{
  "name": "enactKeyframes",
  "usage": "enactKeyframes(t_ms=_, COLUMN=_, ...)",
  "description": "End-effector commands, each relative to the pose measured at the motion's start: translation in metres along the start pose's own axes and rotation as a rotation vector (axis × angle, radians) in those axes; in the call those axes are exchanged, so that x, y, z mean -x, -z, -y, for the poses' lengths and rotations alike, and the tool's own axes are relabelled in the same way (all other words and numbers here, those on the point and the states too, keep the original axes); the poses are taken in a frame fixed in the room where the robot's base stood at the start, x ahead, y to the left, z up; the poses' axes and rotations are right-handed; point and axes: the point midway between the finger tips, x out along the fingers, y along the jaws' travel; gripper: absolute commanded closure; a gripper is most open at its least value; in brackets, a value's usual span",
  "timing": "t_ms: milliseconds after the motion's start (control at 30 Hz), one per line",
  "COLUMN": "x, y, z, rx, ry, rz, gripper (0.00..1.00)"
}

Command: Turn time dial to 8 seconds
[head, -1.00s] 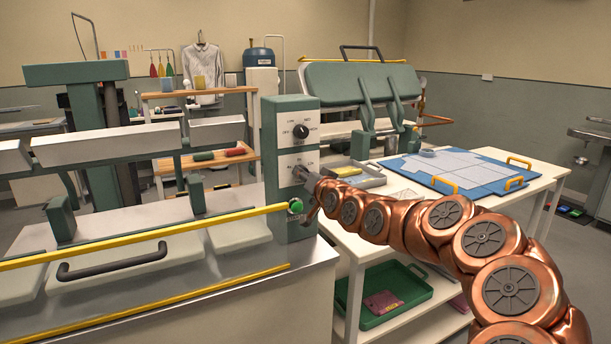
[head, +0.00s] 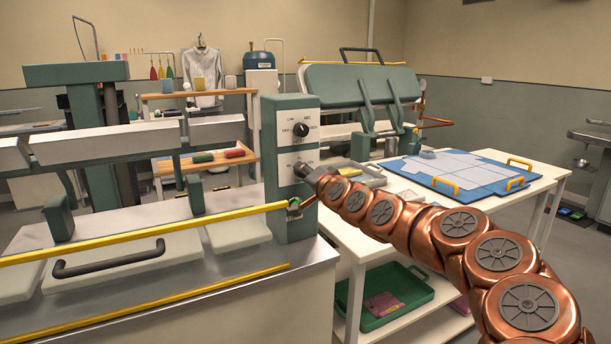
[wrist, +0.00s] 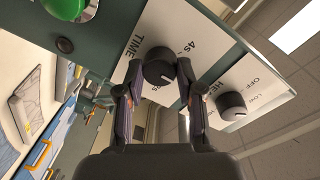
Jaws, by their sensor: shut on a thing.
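The time dial (wrist: 159,68) is a round black knob on the white TIME plate (wrist: 149,30) of the control box. In the wrist view it sits between the fingertips of my gripper (wrist: 158,75), which is shut on it. A pale mark shows on the knob's lower right edge. A "4S" label is on the plate at the knob's upper right; another label below it is partly hidden, so I cannot read the setting for certain. In the head view my gripper (head: 303,185) is at the lower plate of the green control box (head: 271,165) and hides the time dial.
The heat dial (head: 301,130), a black knob, is above on the same box; it also shows close beside one finger in the wrist view (wrist: 232,105). A green button (wrist: 68,8) is nearby. The yellow bar (head: 150,233) and a white table (head: 405,180) flank the box.

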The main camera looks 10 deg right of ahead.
Motion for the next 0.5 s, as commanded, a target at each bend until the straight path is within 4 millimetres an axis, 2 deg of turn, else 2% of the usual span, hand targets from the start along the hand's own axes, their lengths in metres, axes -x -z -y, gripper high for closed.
enactKeyframes(t_ms=233, x=0.0001, y=0.0012, z=0.0009, rx=0.001, ry=0.001, rz=-0.003, gripper=0.98)
enactKeyframes(t_ms=267, x=0.0002, y=0.0012, z=0.0009, rx=0.001, ry=0.001, rz=-0.003, gripper=0.61)
enactKeyframes(t_ms=500, x=0.0001, y=0.0008, z=0.0005, rx=0.002, ry=0.001, rz=-0.002, gripper=0.38)
